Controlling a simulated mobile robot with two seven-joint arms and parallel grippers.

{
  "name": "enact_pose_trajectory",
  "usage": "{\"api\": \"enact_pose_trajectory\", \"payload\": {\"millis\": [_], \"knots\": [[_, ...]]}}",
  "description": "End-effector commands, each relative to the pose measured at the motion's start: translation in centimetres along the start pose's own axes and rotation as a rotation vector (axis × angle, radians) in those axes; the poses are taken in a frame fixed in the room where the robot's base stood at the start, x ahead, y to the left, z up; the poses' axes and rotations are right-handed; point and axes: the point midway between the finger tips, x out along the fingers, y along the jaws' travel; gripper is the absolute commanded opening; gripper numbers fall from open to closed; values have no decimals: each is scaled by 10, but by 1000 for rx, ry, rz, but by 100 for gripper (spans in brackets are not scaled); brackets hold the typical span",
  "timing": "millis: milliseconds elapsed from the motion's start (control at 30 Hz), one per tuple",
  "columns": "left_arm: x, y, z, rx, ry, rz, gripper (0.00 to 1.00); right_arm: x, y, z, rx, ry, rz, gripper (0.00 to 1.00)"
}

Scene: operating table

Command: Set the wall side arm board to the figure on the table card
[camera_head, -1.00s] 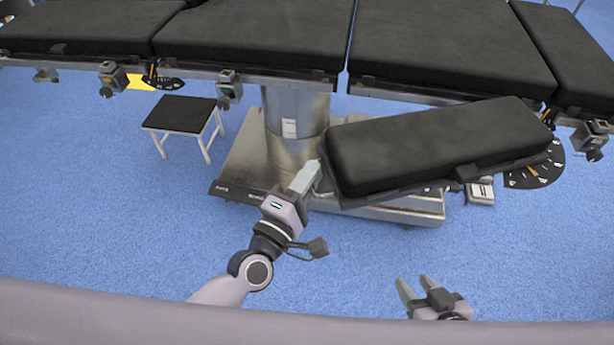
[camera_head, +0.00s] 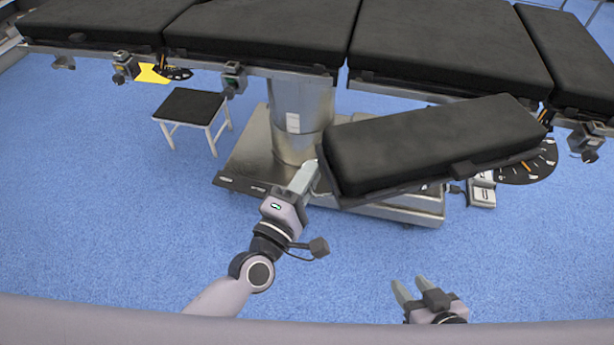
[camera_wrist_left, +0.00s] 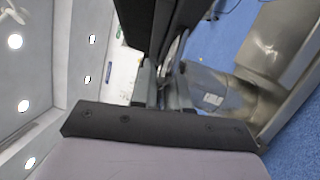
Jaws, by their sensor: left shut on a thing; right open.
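The arm board (camera_head: 430,145) is a long black pad on a dark frame, reaching out at an angle from the near side of the operating table. A black dial (camera_head: 527,168) with white marks and an orange pointer sits under its right end; the figures are too small to read. My left gripper (camera_head: 306,178) is shut on the frame at the board's left end. In the left wrist view the board's dark edge (camera_wrist_left: 150,25) rises from between the fingers, and the exact grip is partly hidden. My right gripper (camera_head: 410,285) is open and empty, low and apart from the board.
The operating table (camera_head: 450,45) spans the top on a steel column (camera_head: 300,120). A yellow card (camera_head: 152,73) shows by the rail at left, next to a smaller dial (camera_head: 177,73); no writing is readable. A black-topped stool (camera_head: 190,104) stands left. Blue floor is clear at front left.

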Motion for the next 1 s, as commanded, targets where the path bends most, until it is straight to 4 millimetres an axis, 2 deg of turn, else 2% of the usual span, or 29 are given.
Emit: {"api": "enact_pose_trajectory", "payload": {"millis": [300, 333, 367, 400, 733, 1000], "knots": [[0, 0, -1, 0, 2, 0, 0, 0, 0, 0, -2, -1, 0, 43], [0, 0, -1, 0, 2, 0, 18, 0, 0, 0, -3, -1, 0, 43], [0, 0, -1, 0, 2, 0, 28, 0, 0, 0, -3, -1, 0, 43], [0, 0, -1, 0, 2, 0, 32, 0, 1, 0, -3, -1, 0, 43], [-4, 0, 0, 1, 0, -1, 32, 0, 1, 0, -4, 0, 0, 43], [-42, -1, 0, 1, 0, -4, 32, -1, 1, -1, -4, 0, 0, 43]]}}
